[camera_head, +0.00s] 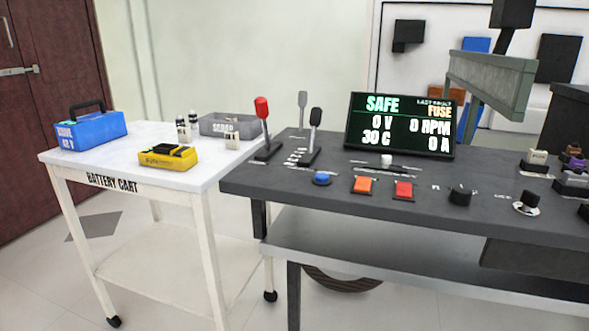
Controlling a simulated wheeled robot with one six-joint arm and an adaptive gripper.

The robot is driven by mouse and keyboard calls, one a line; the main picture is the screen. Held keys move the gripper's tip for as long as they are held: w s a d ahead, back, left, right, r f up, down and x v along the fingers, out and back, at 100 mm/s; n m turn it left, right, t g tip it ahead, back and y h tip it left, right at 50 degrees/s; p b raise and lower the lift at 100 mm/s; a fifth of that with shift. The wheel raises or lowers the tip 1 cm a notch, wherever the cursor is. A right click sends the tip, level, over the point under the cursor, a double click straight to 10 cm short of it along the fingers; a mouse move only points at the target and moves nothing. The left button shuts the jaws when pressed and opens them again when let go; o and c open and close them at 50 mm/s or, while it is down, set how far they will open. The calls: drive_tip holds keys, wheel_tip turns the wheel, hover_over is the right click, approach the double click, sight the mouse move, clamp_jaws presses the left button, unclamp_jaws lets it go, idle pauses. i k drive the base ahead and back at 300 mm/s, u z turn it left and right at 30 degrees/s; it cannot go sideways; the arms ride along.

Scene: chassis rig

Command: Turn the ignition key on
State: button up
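On the right part of the dark console (330,183) is a round silver switch with a black upright piece in it, which looks like the ignition key switch (526,204). The small label beside it is too small to read, and I cannot tell its turn position for sure. A black rotary knob (460,196) is to its left. The display (401,124) behind reads SAFE, 0 V, 0 RPM, 30 C and 0 A. My gripper is not in view.
Left of the key are red (403,190) and orange (362,186) buttons, a blue button (322,178) and upright levers (263,125). Connector blocks (573,180) crowd the right edge. A white battery cart (110,163) stands left. A grey-green beam (490,80) rises behind the console.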

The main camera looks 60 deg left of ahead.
sight(530, 200)
drive_tip(key=u, duration=2.05)
drive_tip(key=k, duration=0.6)
drive_tip(key=u, duration=0.35)
drive_tip(key=i, duration=1.05)
drive_tip(key=z, duration=0.65)
